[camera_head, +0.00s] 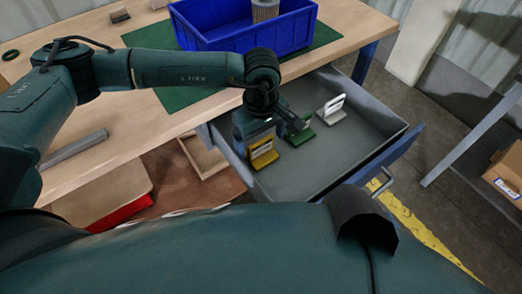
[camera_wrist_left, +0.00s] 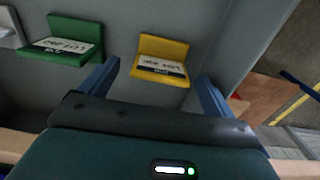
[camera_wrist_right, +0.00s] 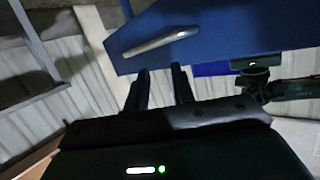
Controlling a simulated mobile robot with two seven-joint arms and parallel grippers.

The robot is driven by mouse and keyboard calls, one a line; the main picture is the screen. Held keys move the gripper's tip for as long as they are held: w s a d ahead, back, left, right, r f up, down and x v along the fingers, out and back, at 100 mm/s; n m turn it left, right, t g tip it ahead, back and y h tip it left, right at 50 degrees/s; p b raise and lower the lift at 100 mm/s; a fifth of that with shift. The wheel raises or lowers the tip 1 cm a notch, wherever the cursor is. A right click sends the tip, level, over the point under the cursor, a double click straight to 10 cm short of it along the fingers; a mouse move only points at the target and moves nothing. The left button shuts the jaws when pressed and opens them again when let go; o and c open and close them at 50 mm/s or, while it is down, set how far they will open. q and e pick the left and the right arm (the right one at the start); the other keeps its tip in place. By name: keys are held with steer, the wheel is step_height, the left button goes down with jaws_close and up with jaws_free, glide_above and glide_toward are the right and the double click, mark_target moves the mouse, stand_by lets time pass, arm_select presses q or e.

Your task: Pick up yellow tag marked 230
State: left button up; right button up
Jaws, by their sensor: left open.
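The yellow tag (camera_head: 262,155) stands in the open drawer, at its left side in the head view. In the left wrist view the yellow tag (camera_wrist_left: 162,62) has an upright back and a white label, which is too blurred to read surely. My left gripper (camera_wrist_left: 160,80) is open, with its blue fingers apart on either side of the yellow tag; I cannot tell whether they touch it. In the head view my left gripper (camera_head: 258,135) is over the drawer and partly hides the tag. My right gripper (camera_wrist_right: 160,85) has its dark fingers apart and empty, near the drawer's blue front.
A green tag (camera_wrist_left: 72,42) is beside the yellow one, and a white tag (camera_head: 332,110) is farther right in the drawer (camera_head: 345,160). A blue crate (camera_head: 245,38) stands on a green mat (camera_head: 325,35) on the table. The drawer's right part is clear.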

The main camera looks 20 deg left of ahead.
mark_target(261, 141)
arm_select(q)
step_height(261, 141, down, 3)
steer(key=shift+f, duration=0.1)
steer(key=c, duration=1.1)
